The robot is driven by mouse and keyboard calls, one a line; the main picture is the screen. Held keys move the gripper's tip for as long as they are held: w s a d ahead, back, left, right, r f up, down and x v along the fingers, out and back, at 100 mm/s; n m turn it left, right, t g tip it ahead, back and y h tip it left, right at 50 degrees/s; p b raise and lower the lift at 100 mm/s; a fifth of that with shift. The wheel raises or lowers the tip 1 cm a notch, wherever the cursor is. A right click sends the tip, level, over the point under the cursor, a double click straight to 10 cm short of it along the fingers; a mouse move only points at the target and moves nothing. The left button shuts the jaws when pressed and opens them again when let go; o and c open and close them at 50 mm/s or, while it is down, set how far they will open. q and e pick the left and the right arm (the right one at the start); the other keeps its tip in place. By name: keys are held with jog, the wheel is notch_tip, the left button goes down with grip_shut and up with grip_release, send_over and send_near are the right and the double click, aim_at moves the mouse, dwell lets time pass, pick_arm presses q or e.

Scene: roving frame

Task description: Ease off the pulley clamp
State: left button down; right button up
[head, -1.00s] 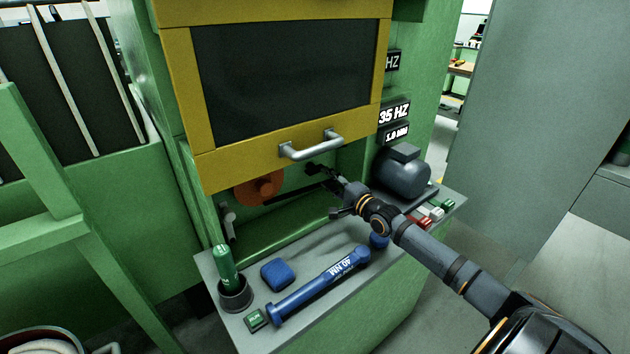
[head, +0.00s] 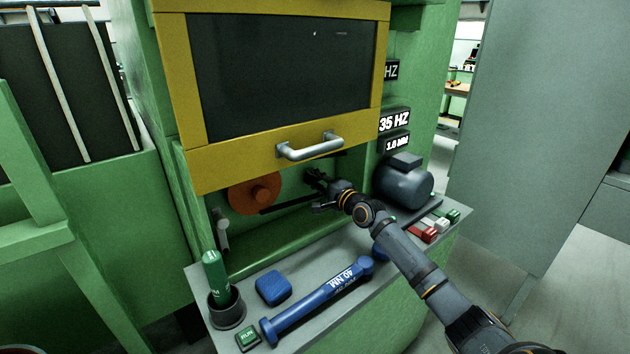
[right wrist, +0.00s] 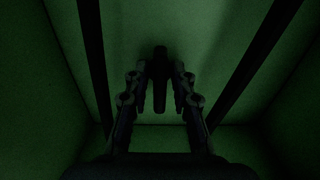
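My right gripper (head: 314,190) reaches into the machine's opening below the yellow guard, right of the orange pulley (head: 256,194). In the right wrist view, the fingers (right wrist: 160,88) are apart, with a dark upright bar (right wrist: 159,66) between them. Narrow gaps seem to show on both sides of the bar. It may be the clamp's handle; the dimness leaves this unclear. A dark belt (head: 285,205) runs from the pulley toward the gripper. A grey lever (head: 222,233) sits at the opening's lower left. My left gripper is out of view.
The raised yellow guard (head: 230,160) with its handle hangs just above my right arm. A grey motor (head: 403,186) stands right.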

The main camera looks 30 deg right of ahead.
grip_shut()
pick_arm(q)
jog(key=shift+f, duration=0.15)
pick_arm(e)
jog(key=shift+f, duration=0.1)
jog(key=shift+n+b, duration=0.3)
jog(key=shift+n, duration=0.1)
jog(key=n+b, duration=0.2)
jog(key=n, duration=0.3)
jog(key=shift+f+b, duration=0.1)
jog(key=shift+b, duration=0.2)
jog(key=n+b, duration=0.2)
jog(key=n, duration=0.3)
jog(key=shift+b, duration=0.4)
jog(key=n+b, duration=0.1)
jog(key=n, duration=0.2)
jog(key=shift+n, duration=0.4)
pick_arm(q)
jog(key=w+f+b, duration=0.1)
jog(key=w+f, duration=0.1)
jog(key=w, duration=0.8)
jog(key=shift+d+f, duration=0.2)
pick_arm(e)
jog(key=shift+n, duration=1.6)
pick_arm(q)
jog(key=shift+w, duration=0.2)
